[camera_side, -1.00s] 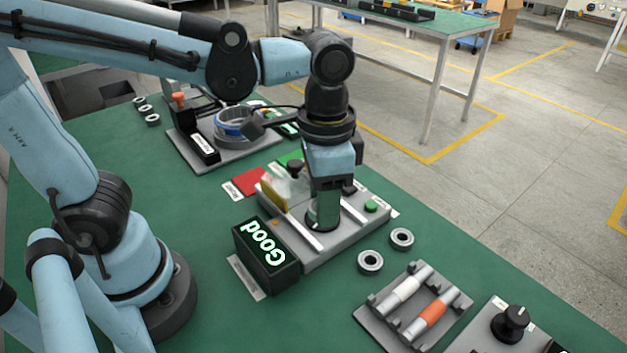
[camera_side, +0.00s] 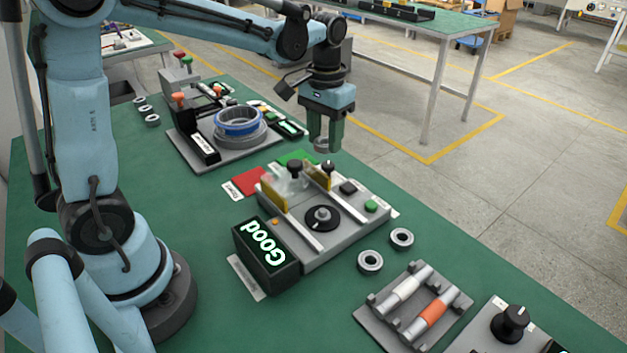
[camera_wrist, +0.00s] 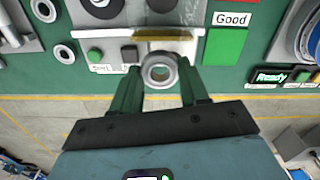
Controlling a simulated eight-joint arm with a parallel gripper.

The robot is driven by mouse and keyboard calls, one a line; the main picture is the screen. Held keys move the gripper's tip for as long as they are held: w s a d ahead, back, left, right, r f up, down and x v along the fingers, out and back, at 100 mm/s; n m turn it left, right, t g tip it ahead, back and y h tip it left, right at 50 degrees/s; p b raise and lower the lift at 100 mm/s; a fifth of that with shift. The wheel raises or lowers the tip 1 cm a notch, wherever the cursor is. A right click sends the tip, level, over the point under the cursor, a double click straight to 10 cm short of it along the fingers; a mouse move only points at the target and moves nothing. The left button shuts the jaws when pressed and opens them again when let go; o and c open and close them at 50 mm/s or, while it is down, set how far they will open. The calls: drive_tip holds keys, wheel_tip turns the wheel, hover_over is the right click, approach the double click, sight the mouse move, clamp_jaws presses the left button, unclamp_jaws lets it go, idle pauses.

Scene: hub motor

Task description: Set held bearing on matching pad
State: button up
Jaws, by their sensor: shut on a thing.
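My gripper (camera_side: 325,148) is raised above the table's far side, behind the test fixture (camera_side: 325,245). In the wrist view my gripper (camera_wrist: 160,98) is shut on a grey ring-shaped bearing (camera_wrist: 146,73), held between the green fingertips. In the side view the bearing is hard to make out between the fingers. The green pad (camera_side: 297,158) lies flat and bare behind the fixture. In the wrist view the green pad (camera_wrist: 225,48) lies right of the bearing, beside a label reading "Good". The red pad (camera_side: 249,181) lies left of the green one. The display (camera_side: 262,247) reads "Good".
The fixture has upright knobs (camera_side: 294,168), yellow plates and an empty round spindle (camera_side: 322,217). Two loose bearings (camera_side: 370,261) lie right of it. A station with a blue-ringed stator (camera_side: 238,122) stands behind left. A rack with white and orange rods (camera_side: 412,305) is in front.

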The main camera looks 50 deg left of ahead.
hover_over(300, 154)
drive_tip(key=s+d, duration=0.2)
drive_tip(key=shift+n, duration=0.3)
wheel_tip(300, 154, down, 7)
drive_tip(key=shift+f, duration=2.25)
drive_tip(key=o, duration=1.2)
drive_tip(key=shift+f, duration=0.1)
drive_tip(key=shift+c, duration=0.2)
